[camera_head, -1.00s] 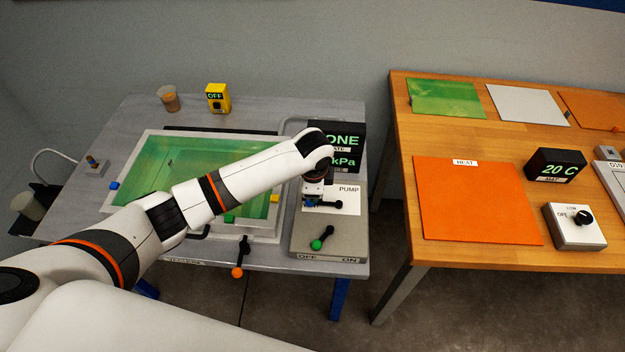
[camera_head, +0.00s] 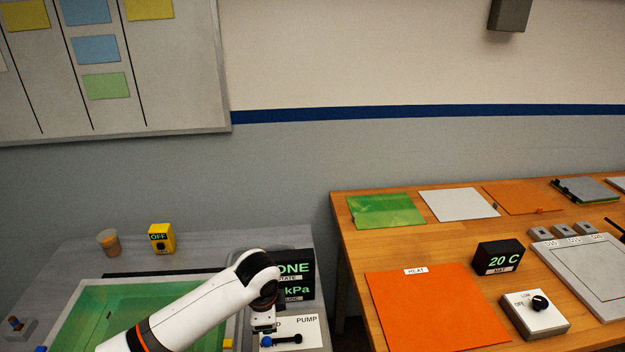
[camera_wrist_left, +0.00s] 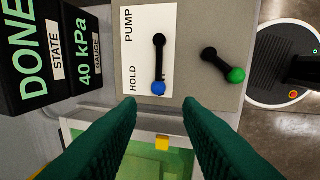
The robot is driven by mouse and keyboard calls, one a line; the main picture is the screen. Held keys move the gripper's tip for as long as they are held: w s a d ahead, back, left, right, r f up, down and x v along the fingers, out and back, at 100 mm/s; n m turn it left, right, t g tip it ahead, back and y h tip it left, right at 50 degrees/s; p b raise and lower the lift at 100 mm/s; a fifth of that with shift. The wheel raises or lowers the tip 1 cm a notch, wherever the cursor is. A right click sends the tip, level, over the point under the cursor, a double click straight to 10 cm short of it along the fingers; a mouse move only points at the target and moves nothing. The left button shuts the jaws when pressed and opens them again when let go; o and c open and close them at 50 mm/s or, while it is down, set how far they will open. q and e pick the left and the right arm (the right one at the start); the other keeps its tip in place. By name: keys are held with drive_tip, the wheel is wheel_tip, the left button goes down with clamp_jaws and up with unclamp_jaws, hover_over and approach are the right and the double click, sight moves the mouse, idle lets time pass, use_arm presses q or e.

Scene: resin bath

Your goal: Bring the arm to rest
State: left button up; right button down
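My left arm reaches in from the lower left over the green-lined bath (camera_head: 95,310). Its gripper (camera_head: 263,326) points down by the pump panel (camera_head: 310,328). In the left wrist view the two dark green fingers of my left gripper (camera_wrist_left: 158,103) are apart, with nothing held between them. Just ahead of them lies the blue-ended black lever (camera_wrist_left: 158,68) on the white HOLD/PUMP label, its blue end toward HOLD. My right gripper is not in view.
A green-ended lever (camera_wrist_left: 224,64) sits beside it. The display (camera_wrist_left: 62,55) reads DONE and 40 kPa. A cup (camera_head: 109,243) and a yellow OFF box (camera_head: 161,239) stand behind the bath. A wooden table (camera_head: 352,244) holds an orange HEAT mat (camera_head: 435,310).

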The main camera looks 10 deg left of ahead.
use_arm(q)
drive_tip(key=s+d+f+n+h, duration=0.1)
drive_tip(key=s+d+f+n, duration=0.15)
drive_tip(key=s, duration=0.35)
drive_tip(key=s+d+f+n+h, duration=0.1)
drive_tip(key=s+d+n+h, duration=0.15)
drive_tip(key=s, duration=0.45)
drive_tip(key=s+a+n+t+y, duration=0.1)
drive_tip(key=s+a+n+y, duration=0.2)
drive_tip(key=s+a+n, duration=0.75)
drive_tip(key=s+f+m+g+b, duration=0.1)
drive_tip(key=s+f, duration=0.2)
drive_tip(key=f, duration=1.1)
drive_tip(key=s+f+m, duration=0.2)
drive_tip(key=s+f, duration=0.1)
drive_tip(key=f, duration=1.1)
drive_tip(key=s+a+f+g+b, duration=0.1)
drive_tip(key=s+a+f, duration=0.2)
drive_tip(key=s+f, duration=1.2)
drive_tip(key=shift+s+f, duration=0.25)
drive_tip(key=shift+s, duration=0.15)
